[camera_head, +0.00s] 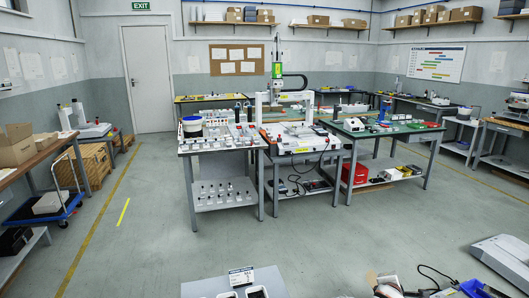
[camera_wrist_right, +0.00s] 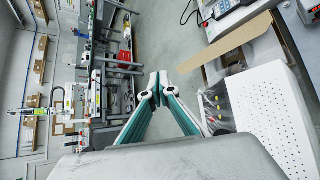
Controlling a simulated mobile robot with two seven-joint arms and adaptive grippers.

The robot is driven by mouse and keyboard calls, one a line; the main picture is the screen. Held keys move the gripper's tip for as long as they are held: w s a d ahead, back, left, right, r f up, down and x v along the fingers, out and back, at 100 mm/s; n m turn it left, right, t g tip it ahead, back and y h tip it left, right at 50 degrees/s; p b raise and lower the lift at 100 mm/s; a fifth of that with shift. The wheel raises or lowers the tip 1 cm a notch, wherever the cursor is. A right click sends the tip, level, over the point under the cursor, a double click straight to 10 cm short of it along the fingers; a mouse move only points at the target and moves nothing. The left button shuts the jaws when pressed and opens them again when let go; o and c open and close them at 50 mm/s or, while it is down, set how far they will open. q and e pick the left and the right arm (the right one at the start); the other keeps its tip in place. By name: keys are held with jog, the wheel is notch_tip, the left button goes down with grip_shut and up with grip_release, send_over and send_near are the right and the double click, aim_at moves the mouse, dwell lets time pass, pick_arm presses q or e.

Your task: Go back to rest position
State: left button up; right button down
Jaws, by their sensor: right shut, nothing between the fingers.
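My right gripper (camera_wrist_right: 159,82) shows in the right wrist view, its two green-and-grey fingers meeting at the tips. It is shut and empty, in free air with the floor and tables beyond it. My left gripper does not show in either view. In the head view the gantry (camera_head: 257,107) with its green screwdriver unit (camera_head: 277,70) stands on the middle table (camera_head: 275,157), well away from me.
Near me in the right wrist view are a white perforated panel (camera_wrist_right: 262,120) and a brown board (camera_wrist_right: 225,42). In the head view a blue trolley (camera_head: 52,210) stands at left and a grey surface (camera_head: 503,256) lies at lower right. The central floor (camera_head: 230,238) is clear.

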jog(key=s+a+f+m+y, duration=0.3)
jog(key=s+a+f, duration=0.35)
jog(key=s, duration=0.45)
jog(key=s+a+f+m+y, duration=0.3)
jog(key=s+a+f, duration=0.2)
jog(key=s+a, duration=0.45)
jog(key=s+a+r+m+y, duration=0.2)
jog(key=s+a+m, duration=0.1)
jog(key=s, duration=0.7)
jog(key=s+a+r+m+y+p, duration=0.1)
jog(key=s+a+m, duration=0.3)
jog(key=s, duration=0.6)
jog(key=shift+a+r+y, duration=0.45)
jog(key=shift+a+y, duration=0.05)
jog(key=shift+a, duration=0.4)
